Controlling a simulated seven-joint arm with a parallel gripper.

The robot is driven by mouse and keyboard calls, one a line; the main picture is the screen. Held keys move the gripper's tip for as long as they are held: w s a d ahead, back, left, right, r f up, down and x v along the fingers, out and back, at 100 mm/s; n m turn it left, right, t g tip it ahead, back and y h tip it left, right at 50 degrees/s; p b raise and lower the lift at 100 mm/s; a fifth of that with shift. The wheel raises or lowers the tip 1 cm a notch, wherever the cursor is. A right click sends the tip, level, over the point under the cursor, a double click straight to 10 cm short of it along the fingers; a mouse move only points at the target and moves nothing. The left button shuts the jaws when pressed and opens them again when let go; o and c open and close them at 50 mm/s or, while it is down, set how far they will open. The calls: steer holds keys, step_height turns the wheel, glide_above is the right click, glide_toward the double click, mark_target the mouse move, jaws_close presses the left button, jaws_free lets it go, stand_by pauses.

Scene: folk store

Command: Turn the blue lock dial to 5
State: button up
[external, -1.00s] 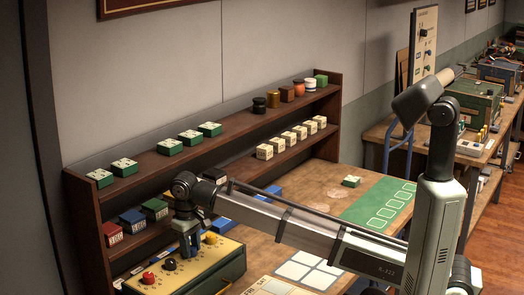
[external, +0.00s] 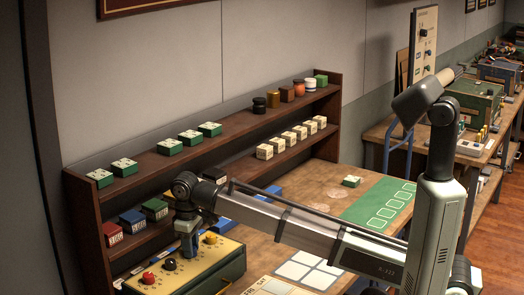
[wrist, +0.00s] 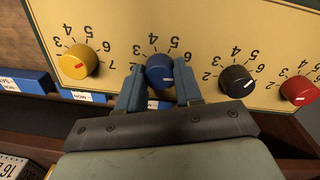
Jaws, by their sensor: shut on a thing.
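The blue dial (wrist: 160,70) sits on a cream panel (wrist: 210,30) in the wrist view. Printed numbers stand around it, with 4 above and 5 above right. In the external view my gripper (external: 187,244) is at the panel on the slanted top of a yellow-topped box (external: 212,268), and mostly hides the blue dial.
A yellow dial (wrist: 78,62) is left of the blue one; a black dial (wrist: 236,81) and a red dial (wrist: 299,90) are to its right. A wooden shelf (external: 225,122) with small boxes stands behind. A blue bar (wrist: 25,81) lies beside the panel.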

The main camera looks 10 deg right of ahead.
steer(key=n, duration=0.6)
steer(key=shift+n, duration=0.3)
steer(key=n, duration=0.6)
steer(key=shift+y, duration=0.3)
steer(key=o, duration=1)
steer(key=shift+d, duration=0.1)
steer(key=shift+o, duration=0.2)
steer(key=shift+r, duration=0.1)
step_height(320, 180, up, 14)
steer(key=shift+s+d, duration=0.15)
steer(key=shift+s, duration=0.05)
steer(key=shift+f, duration=0.2)
